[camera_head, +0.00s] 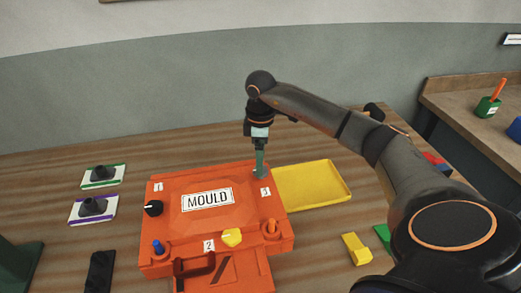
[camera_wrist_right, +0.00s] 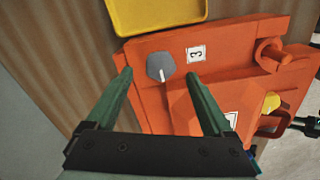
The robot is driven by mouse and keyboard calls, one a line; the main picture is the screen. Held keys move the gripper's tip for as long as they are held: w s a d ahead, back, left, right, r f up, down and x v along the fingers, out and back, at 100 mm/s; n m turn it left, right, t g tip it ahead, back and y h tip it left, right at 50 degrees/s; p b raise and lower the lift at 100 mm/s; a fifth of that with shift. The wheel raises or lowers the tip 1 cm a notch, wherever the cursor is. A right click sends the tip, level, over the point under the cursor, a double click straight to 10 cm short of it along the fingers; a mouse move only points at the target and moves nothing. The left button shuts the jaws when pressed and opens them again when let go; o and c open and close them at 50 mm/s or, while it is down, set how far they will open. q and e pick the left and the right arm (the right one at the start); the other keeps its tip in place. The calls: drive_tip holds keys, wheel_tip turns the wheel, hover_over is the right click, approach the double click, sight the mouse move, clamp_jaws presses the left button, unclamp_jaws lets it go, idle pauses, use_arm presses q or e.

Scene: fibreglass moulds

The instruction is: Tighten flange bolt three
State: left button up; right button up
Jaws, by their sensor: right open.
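The orange mould (camera_head: 215,240) lies on the wooden table, with a white "MOULD" label on top. Flange bolt three, a grey hexagonal head (camera_wrist_right: 158,66) with a white line, sits beside the "3" label (camera_wrist_right: 196,54) near the mould's edge. My right gripper (camera_head: 260,171) points down at the mould's far right corner; its green fingers hide most of that bolt in the head view. In the right wrist view the open right gripper (camera_wrist_right: 158,74) has one fingertip on each side of the bolt head, with gaps. I cannot tell the fingertips' height over it. My left gripper is not in view.
A yellow tray (camera_head: 318,186) adjoins the mould's right side. A black knob (camera_head: 153,208) and a yellow knob (camera_head: 232,237) are on the mould. Two white pads (camera_head: 92,209) (camera_head: 102,176) with dark pieces lie left. A yellow block (camera_head: 356,249) lies right.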

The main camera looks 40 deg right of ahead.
wheel_tip(320, 180, up, 10)
drive_tip(key=shift+b, duration=0.4)
idle(0.4)
